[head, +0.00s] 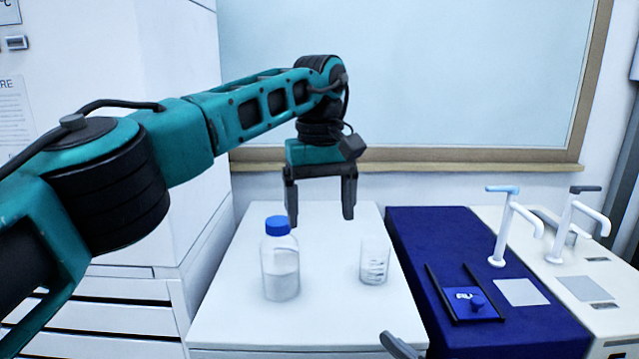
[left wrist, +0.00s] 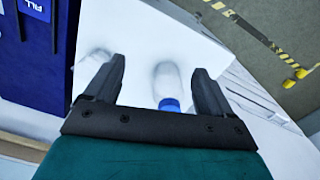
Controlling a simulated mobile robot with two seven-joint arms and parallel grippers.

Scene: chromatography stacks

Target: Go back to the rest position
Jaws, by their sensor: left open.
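My left gripper (head: 320,205) is open and empty, pointing down above the back of the white bench (head: 235,325). Its two fingers also show in the left wrist view (left wrist: 160,85). A clear bottle with a blue cap and white contents (head: 281,270) stands upright on the bench, in front and to the left of the gripper. It also shows between the fingers in the left wrist view (left wrist: 168,80). A clear glass beaker (head: 374,262) stands to the right of the bottle, apart from the gripper. A dark grey piece at the bottom edge of the head view is too cut off to identify.
A dark blue bench section (head: 425,235) on the right holds a black-railed fixture (head: 465,295) and a pale square plate (head: 521,292). White taps (head: 503,228) stand farther right. A white cabinet (head: 175,60) rises at left. A framed board (head: 450,75) hangs behind.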

